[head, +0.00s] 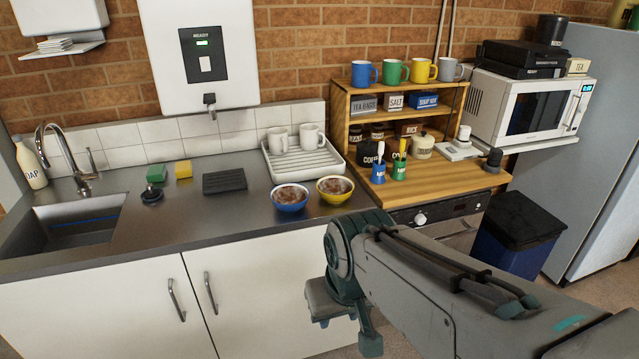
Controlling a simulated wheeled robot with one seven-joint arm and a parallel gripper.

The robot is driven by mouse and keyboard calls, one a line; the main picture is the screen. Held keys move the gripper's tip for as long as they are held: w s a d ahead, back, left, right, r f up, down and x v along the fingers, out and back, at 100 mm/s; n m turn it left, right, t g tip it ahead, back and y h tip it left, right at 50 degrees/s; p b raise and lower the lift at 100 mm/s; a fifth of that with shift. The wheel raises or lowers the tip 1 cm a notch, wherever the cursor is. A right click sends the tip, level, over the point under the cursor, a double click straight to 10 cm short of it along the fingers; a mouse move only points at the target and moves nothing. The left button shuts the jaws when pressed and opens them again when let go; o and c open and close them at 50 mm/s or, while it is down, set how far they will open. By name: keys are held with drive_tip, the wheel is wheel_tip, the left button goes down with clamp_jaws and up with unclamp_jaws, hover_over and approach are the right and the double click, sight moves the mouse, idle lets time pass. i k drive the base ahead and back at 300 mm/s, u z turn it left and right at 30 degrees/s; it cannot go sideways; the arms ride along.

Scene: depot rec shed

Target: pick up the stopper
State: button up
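A small round black stopper (152,195) with a raised knob lies on the steel counter, just right of the sink (75,223). It is in front of the green sponge and appears apart from it. My gripper (347,333) hangs in front of the white cupboard doors, below the counter's front edge and far to the right of the stopper. Its two fingers look spread apart, with nothing seen between them.
Green (156,173) and yellow (183,169) sponges and a dark ribbed pad (224,181) are near the stopper. Blue (290,197) and yellow (335,189) bowls stand near the counter's front. The tap (82,170) rises behind the sink. Counter in front of the stopper is clear.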

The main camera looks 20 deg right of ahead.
sight(150, 194)
drive_tip(key=u, duration=2.15)
drive_tip(key=i, duration=2.05)
drive_tip(key=z, duration=2.55)
drive_tip(key=i, duration=0.5)
